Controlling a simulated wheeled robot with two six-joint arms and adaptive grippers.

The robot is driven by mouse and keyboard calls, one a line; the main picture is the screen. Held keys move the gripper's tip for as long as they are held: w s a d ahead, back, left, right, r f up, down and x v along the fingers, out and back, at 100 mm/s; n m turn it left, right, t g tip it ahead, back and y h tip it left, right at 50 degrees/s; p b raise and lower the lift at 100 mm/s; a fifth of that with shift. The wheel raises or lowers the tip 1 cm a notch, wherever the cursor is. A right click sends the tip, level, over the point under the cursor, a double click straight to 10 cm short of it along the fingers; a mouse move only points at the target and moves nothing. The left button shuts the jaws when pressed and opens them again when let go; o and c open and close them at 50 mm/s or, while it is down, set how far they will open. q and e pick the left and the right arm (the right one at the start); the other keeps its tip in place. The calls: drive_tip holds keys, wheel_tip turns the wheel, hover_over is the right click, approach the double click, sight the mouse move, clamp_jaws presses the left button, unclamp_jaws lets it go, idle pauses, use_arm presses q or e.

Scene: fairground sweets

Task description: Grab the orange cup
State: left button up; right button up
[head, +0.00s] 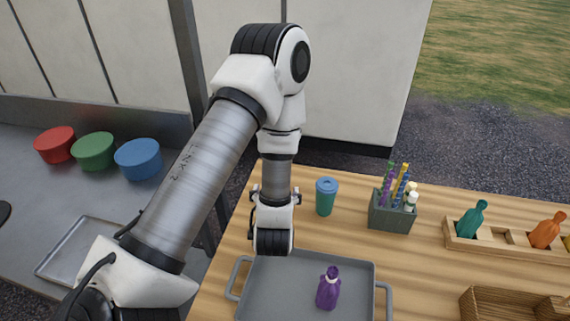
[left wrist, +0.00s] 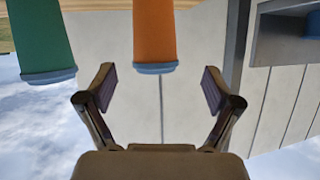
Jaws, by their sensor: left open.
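The orange cup (left wrist: 154,30) with a pale blue lid shows in the left wrist view, which is upside down. It lines up with the gap between my left gripper's (left wrist: 158,88) fingers, and neither finger touches it. The left gripper is open and empty. In the head view my left arm hides the orange cup, and the gripper's fingertips are hidden too. A green cup (head: 326,197) with a blue lid stands upright to the right of my left wrist; it also shows in the left wrist view (left wrist: 40,35). My right gripper is in neither view.
A grey tray (head: 260,290) with a purple bottle (head: 328,289) lies near my left gripper. A grey holder (head: 390,212) with sticks stands right of the green cup. A wooden rack (head: 485,246) holds bottles. Red (head: 55,145), green (head: 94,151) and blue (head: 138,159) bowls stand on the left counter.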

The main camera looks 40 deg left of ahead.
use_arm(q)
drive_tip(key=w+a+p, duration=0.1)
drive_tip(key=w+p, duration=0.1)
drive_tip(key=shift+w+a+r+p, duration=0.15)
drive_tip(key=shift+w+a+p, duration=0.1)
drive_tip(key=shift+a+p, duration=0.15)
drive_tip(key=x, duration=0.3)
drive_tip(key=shift+w+f, duration=0.2)
drive_tip(key=shift+f, duration=0.3)
drive_tip(key=shift+s+d+r, duration=0.2)
drive_tip(key=shift+s+d, duration=0.05)
drive_tip(key=c, duration=0.4)
drive_tip(key=shift+s+r, duration=0.1)
drive_tip(key=c, duration=1)
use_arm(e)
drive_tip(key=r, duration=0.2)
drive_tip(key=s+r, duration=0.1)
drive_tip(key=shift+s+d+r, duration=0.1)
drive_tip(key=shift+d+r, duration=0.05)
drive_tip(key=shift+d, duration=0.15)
